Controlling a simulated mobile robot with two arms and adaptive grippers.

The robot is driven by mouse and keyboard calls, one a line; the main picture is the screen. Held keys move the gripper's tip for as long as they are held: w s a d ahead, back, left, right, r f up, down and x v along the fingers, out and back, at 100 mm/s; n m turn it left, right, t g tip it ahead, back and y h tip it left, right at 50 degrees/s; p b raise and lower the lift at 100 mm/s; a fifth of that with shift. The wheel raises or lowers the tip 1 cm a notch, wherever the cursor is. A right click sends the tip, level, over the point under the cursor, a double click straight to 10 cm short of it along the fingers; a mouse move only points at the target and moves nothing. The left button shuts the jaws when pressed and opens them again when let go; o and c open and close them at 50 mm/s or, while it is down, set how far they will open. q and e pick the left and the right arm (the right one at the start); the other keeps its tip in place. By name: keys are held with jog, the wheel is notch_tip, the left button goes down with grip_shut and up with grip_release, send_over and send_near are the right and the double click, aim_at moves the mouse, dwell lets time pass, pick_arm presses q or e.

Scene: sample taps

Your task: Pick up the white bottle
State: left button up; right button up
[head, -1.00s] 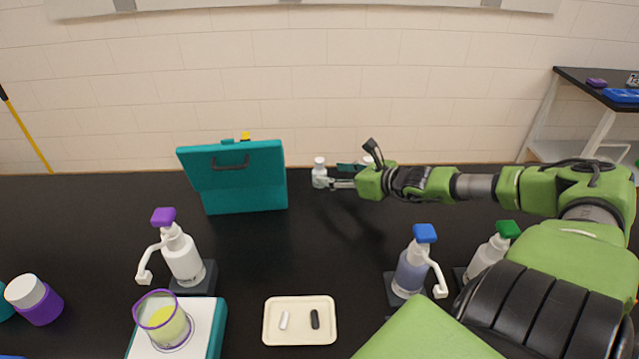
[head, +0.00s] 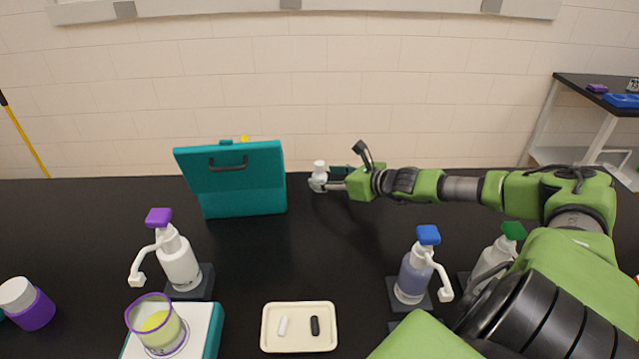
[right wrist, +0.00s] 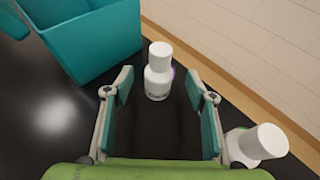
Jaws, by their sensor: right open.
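A small white bottle (head: 319,168) with a white cap stands upright at the back of the black table, right of the teal case. In the right wrist view this white bottle (right wrist: 158,78) stands at the far end of the gap between my fingers. My right gripper (head: 328,182) is open, low over the table, with its fingertips at the bottle; no grip on it shows. Both teal-padded fingers of the gripper (right wrist: 160,92) show wide apart in the wrist view. A second white bottle (right wrist: 257,145) stands outside the right finger. My left gripper is out of view.
The teal case (head: 238,185) stands close left of the bottle, with the wall behind. Pump bottles with purple (head: 178,258), blue (head: 414,275) and green (head: 494,258) tops stand nearer. A cream tray (head: 299,347) is in front. The middle of the table is clear.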

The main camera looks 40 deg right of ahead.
aim_at(326, 177)
jog(key=shift+p+x, duration=0.7)
jog(key=shift+x, duration=1)
jog(key=shift+f, duration=0.1)
jog(key=shift+c, duration=0.2)
